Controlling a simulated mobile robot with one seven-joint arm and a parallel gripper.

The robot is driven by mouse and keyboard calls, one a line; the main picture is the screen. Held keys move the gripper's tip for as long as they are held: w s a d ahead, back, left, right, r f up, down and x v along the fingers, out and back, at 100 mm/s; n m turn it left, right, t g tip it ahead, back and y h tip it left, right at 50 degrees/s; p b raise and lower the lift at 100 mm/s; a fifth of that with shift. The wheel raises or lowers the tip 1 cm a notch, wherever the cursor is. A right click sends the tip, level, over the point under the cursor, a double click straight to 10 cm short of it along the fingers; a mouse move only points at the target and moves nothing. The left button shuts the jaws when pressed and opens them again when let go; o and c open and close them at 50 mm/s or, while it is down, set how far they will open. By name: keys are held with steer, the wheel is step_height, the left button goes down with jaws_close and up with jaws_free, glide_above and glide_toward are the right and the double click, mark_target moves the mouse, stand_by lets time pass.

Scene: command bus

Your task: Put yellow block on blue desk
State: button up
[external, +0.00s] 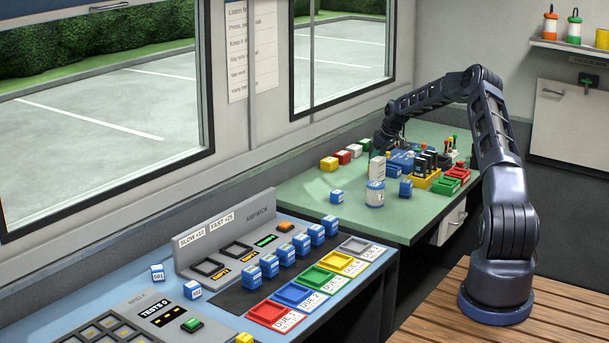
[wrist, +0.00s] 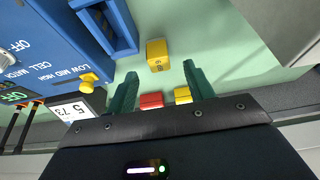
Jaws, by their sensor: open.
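My gripper (external: 384,143) reaches down over the far side of the green desk, its fingertips mostly hidden in the external view. In the wrist view my gripper (wrist: 160,75) has its two green fingers spread, with nothing held. A yellow block (wrist: 157,54) with dark marks lies just beyond the fingertips, roughly in line with the gap. A second yellow block (wrist: 183,95) shows between the fingers, nearer the palm. In the external view a yellow block (external: 329,163) sits on the green desk's left part. The blue desk (external: 118,258) is at the front left.
A red block (wrist: 150,101) is beside the second yellow block. A blue device (wrist: 75,40) with a yellow knob (wrist: 88,78) stands close left of the fingers. Blue blocks, coloured trays and panels crowd the blue desk; another yellow block (external: 244,338) is at its front.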

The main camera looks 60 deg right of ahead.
steer(key=shift+x, duration=2.65)
steer(key=c, duration=1.1)
step_height(320, 180, up, 20)
steer(key=shift+r, duration=0.1)
jaws_close()
steer(key=w+a+f+n, duration=0.1)
steer(key=w+a, duration=0.2)
steer(key=a, duration=0.9)
steer(key=w+a, duration=0.3)
steer(key=a, duration=0.8)
steer(key=w+a+f+n, duration=0.1)
steer(key=w+a, duration=0.2)
steer(key=a, duration=0.9)
steer(key=s+a+f, duration=0.1)
steer(key=s+a, duration=0.3)
steer(key=a, duration=0.6)
steer(key=s+a+f+n+y, duration=0.1)
steer(key=s+a, duration=0.3)
steer(key=a, duration=0.7)
steer(key=s+a+f, duration=0.2)
steer(key=s+a, duration=0.1)
steer(key=a, duration=0.7)
steer(key=s+f+m+h, duration=0.1)
steer(key=s+f+m, duration=0.2)
steer(key=s+f, duration=0.3)
steer(key=shift+s, duration=0.5)
